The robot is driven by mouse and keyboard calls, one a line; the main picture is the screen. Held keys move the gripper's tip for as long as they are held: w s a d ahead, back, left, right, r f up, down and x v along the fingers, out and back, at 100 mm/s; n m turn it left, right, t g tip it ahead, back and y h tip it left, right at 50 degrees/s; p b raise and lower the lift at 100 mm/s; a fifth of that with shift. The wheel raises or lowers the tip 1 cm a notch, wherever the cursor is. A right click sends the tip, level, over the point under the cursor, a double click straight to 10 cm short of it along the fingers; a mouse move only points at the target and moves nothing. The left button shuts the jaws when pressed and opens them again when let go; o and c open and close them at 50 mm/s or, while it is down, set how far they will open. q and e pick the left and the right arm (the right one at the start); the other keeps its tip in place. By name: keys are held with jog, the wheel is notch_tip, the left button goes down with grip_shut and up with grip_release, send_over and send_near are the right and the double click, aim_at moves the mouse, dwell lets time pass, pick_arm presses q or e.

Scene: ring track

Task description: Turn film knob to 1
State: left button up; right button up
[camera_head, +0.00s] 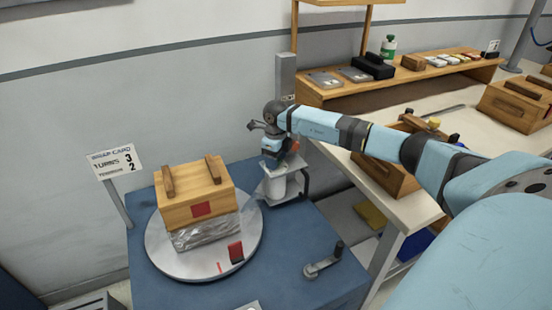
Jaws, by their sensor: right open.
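My right gripper (275,158) reaches in from the right and points down just above the film unit, a white roll (280,189) on a grey base with a dark handle at its side. The gripper is open. It covers the top of the film unit, so the film knob and its setting cannot be made out. A small red part (294,147) shows beside the gripper. I cannot tell whether the fingers touch anything. My left gripper is not in view.
A wooden crate (185,211) with foil-like film around its lower part stands on a round turntable (165,253). A crank (323,262) sits at the blue table's (290,285) front right. A wrap card (117,161) stands left. A workbench (412,207) with crates stands right.

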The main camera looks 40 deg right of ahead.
jog(key=shift+c, duration=0.3)
jog(key=c, duration=0.9)
jog(key=shift+o, duration=0.2)
